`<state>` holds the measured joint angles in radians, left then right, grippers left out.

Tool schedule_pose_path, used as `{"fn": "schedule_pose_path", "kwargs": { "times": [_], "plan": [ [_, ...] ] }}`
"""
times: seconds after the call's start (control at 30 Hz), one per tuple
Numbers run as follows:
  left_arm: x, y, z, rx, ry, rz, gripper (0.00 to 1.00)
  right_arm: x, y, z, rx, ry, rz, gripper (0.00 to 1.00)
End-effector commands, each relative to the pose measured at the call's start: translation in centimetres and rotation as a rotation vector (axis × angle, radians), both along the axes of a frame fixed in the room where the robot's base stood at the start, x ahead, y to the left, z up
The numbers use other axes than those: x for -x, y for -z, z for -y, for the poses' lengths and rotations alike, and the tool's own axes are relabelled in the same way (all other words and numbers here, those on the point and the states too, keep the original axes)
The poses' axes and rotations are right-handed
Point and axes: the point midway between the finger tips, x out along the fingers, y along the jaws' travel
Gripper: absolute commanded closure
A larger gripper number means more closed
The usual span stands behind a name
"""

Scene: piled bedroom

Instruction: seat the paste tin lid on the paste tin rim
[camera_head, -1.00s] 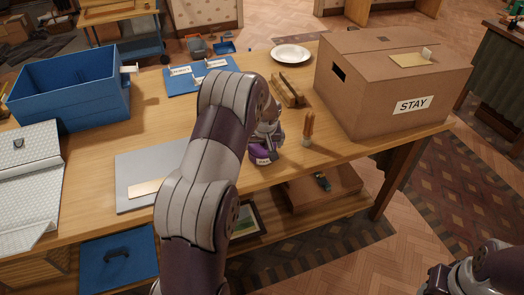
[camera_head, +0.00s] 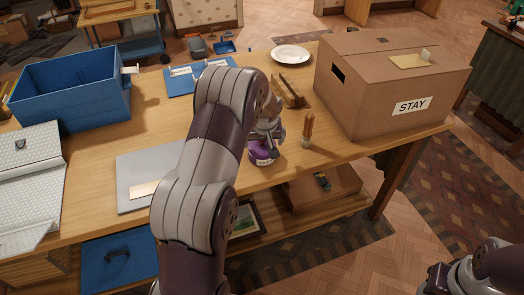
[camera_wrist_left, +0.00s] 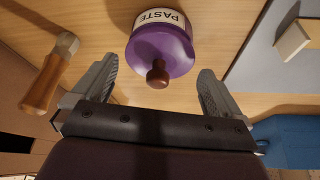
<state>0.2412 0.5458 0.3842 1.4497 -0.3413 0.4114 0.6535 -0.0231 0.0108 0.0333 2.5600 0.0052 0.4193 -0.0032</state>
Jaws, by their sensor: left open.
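The purple paste tin (camera_head: 263,158) stands near the table's front edge; its white PASTE label (camera_wrist_left: 160,17) faces the top of the left wrist view. The purple paste tin lid (camera_wrist_left: 172,48), with a brown knob (camera_wrist_left: 158,74), is on top of the tin. I cannot tell whether it sits fully flush, and the rim is hidden beneath it. My left gripper (camera_head: 268,134) is just above the tin. In the left wrist view its jaws (camera_wrist_left: 157,78) are open, one on each side of the knob, with visible gaps. My right gripper is not clearly in view.
A wooden-handled tool (camera_head: 308,130) stands right of the tin. A cardboard STAY box (camera_head: 385,95) is at the right, a wooden rack (camera_head: 288,90) behind. A grey sheet (camera_head: 135,165) lies left; a blue bin (camera_head: 70,95) stands far left. Table behind the sheet is partly clear.

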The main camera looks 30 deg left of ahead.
Motion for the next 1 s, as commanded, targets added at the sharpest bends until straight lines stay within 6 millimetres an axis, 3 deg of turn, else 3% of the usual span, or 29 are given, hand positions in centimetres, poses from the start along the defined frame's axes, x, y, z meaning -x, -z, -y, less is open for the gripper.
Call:
{"fn": "schedule_pose_path", "kwargs": {
  "times": [0.83, 1.0],
  "plan": [
    [0.3, -0.8, 0.2, 0.001, 0.000, -0.001, 0.00, 0.0, -0.4, 0.0, 0.000, 0.000, 0.000, 0.57],
    [0.7, -2.5, 0.5, 0.000, 0.000, 0.000, 0.00, 0.0, -1.4, 0.0, 0.000, 0.000, 0.000, 0.57]
  ]
}}
